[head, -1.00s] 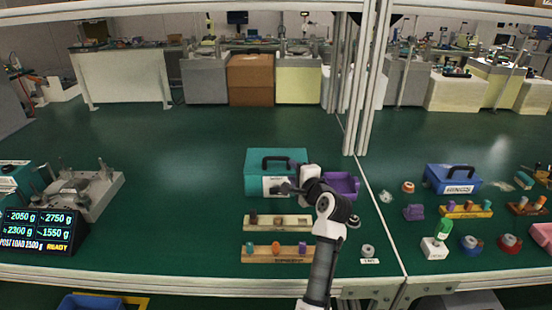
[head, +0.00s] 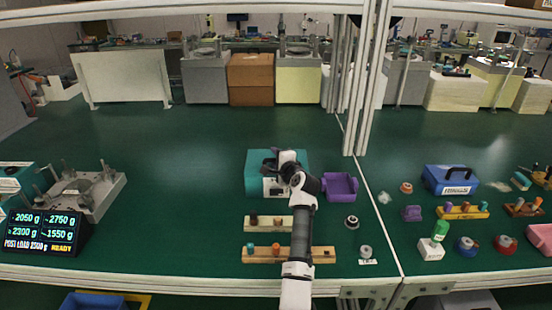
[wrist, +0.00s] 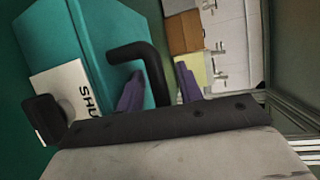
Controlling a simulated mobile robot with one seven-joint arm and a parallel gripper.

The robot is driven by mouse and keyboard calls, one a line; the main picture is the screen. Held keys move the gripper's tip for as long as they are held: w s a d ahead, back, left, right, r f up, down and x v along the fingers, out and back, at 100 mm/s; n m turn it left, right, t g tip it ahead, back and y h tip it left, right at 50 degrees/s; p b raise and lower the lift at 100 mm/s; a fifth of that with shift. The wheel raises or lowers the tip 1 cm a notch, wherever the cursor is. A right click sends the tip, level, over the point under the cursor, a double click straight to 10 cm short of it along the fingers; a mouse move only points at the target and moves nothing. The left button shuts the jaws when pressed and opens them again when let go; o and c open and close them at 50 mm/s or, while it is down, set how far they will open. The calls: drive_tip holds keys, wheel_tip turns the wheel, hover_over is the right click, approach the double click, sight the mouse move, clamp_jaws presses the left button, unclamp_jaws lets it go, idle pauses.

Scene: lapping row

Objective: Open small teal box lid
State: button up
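The teal box (head: 254,180) stands on the green bench in the head view, its lid shut. It also fills the upper left of the wrist view (wrist: 98,30), with a white label (wrist: 72,92). Its black handle (wrist: 130,51) shows clearly there. My gripper (wrist: 158,82) is at the handle, with its two purple fingers apart. The handle's near end runs down between the fingers in the picture; I cannot tell whether they touch it. In the head view, my gripper and wrist hide the middle of the box and much of the handle.
Two wooden racks (head: 262,255) with small pegs lie in front, partly under my arm. A metal fixture (head: 90,190) and a weight display (head: 45,231) are at left. The bench left of the box is clear.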

clamp_jaws()
drive_tip(key=shift+w+r, duration=0.1)
idle(0.4)
